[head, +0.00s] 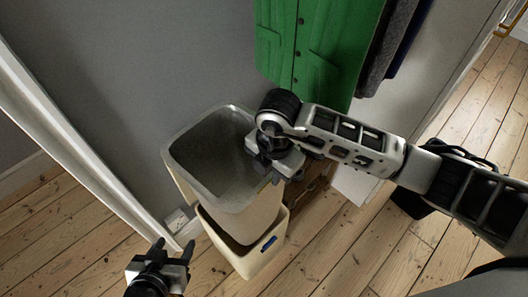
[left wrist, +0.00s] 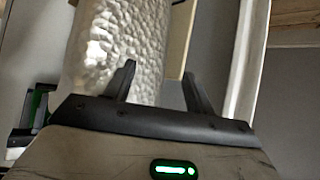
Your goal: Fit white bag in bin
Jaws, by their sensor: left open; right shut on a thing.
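The white bag (head: 236,199) is open-topped, pale cream outside with a grey inside, and stands above the cream bin (head: 238,257). Its lower end overlaps the bin's mouth; how far it sits inside I cannot tell. The bin stands on the floor with a blue mark on its side. My right gripper (head: 267,170) is shut on the bag's right rim. My left gripper (head: 174,245) is open and empty, low and left of the bin. In the left wrist view, its open fingers (left wrist: 158,72) point toward a bumpy white surface, apparently the bag (left wrist: 108,45).
A grey wall (head: 130,70) stands behind the bag. A green garment (head: 310,50) and dark clothes hang at the back right. A wooden drawer unit (head: 313,184) is right of the bin. A white frame (head: 85,145) runs down the left. Floorboards (head: 330,262) in front are clear.

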